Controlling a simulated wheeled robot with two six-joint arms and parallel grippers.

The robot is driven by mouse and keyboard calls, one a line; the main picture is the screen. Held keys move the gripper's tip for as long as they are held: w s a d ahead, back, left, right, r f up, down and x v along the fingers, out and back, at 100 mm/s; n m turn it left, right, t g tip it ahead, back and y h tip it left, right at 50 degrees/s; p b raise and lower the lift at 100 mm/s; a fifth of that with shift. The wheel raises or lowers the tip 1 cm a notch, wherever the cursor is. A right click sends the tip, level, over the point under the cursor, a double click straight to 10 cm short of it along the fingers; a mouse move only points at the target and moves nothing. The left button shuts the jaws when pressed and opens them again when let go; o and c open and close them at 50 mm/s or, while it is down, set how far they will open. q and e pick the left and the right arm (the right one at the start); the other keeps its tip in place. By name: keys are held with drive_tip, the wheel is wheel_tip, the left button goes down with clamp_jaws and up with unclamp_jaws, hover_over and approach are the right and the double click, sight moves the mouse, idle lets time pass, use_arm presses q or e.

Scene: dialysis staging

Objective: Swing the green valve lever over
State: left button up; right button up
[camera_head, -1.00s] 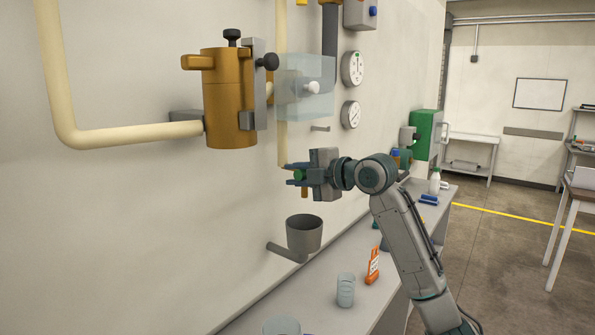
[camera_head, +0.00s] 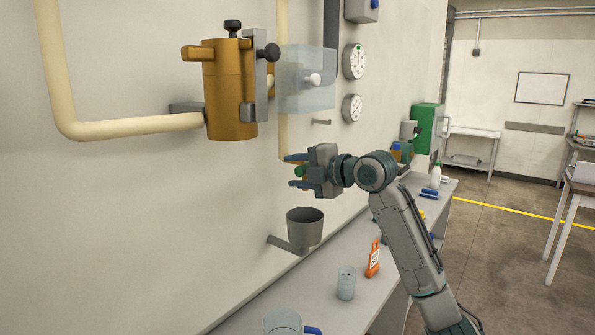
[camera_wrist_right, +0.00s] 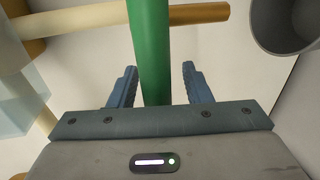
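The green valve lever (camera_wrist_right: 150,45) runs lengthwise between the two fingers of my right gripper (camera_wrist_right: 159,68) in the right wrist view, with a gap on each side. It crosses a tan pipe (camera_wrist_right: 85,18). In the head view only a small green part of the lever (camera_head: 299,171) shows between the fingers. My right gripper (camera_head: 291,171) is open around the lever, at the lower end of the wall pipe and above the grey cup. The hand hides much of the valve in the head view. My left gripper is not in view.
A grey cup (camera_head: 304,229) on a wall bracket hangs just below my right gripper. A translucent box (camera_head: 306,90) and a brass canister (camera_head: 229,95) are mounted above.

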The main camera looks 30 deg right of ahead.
drive_tip(key=shift+s+d+b, duration=0.25)
drive_tip(key=shift+s+b, duration=0.15)
drive_tip(key=shift+s, duration=0.1)
drive_tip(key=b+v, duration=0.4)
drive_tip(key=v, duration=0.5)
drive_tip(key=shift+s+r, duration=0.25)
drive_tip(key=shift+s, duration=0.1)
